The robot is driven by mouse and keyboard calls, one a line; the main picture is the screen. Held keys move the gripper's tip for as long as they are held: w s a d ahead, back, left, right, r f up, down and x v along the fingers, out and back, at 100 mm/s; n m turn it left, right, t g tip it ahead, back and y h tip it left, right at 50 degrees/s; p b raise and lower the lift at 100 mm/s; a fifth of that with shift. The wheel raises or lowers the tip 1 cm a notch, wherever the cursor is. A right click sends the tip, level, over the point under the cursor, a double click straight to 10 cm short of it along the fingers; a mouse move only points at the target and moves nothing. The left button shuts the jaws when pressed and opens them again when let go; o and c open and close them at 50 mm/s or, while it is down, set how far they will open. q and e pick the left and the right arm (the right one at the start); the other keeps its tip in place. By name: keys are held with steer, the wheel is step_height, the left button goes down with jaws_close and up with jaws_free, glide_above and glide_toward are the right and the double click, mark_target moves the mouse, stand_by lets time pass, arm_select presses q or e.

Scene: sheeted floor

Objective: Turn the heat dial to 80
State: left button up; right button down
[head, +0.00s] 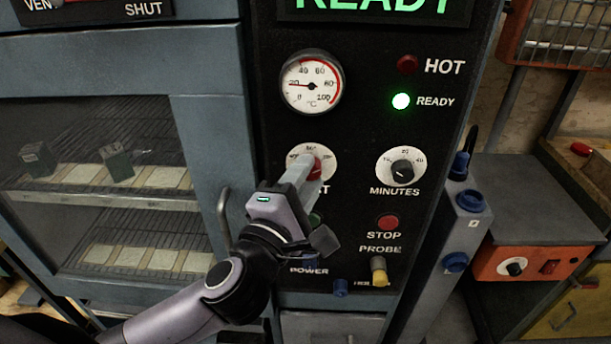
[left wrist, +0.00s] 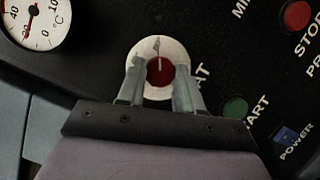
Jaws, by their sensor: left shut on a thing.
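The heat dial (head: 322,152) is a round white face with a red knob, on the black control panel below the temperature gauge. My left gripper (head: 313,172) reaches up to it from below, its fingers covering part of the face and label. In the left wrist view the two fingers are shut on the sides of the red knob (left wrist: 160,71). The knob's pale pointer line points to the upper mark of the dial face (left wrist: 145,52); the number there is too small to read in that view. My right gripper is not in view.
The temperature gauge (head: 311,82) reads near 20. The minutes dial (head: 402,170) sits to the right, with a red stop button (head: 388,223) below it. The green start button (left wrist: 235,107) is close to my fingers. A door handle (head: 224,219) stands out at left.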

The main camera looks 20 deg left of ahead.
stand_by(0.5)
arm_select(q)
steer(key=o, duration=1)
steer(key=shift+o, duration=0.2)
steer(key=s+b, duration=0.1)
steer(key=s, duration=0.6)
steer(key=shift+a+f, duration=0.35)
steer(key=shift+f, duration=0.05)
steer(key=shift+a, duration=0.1)
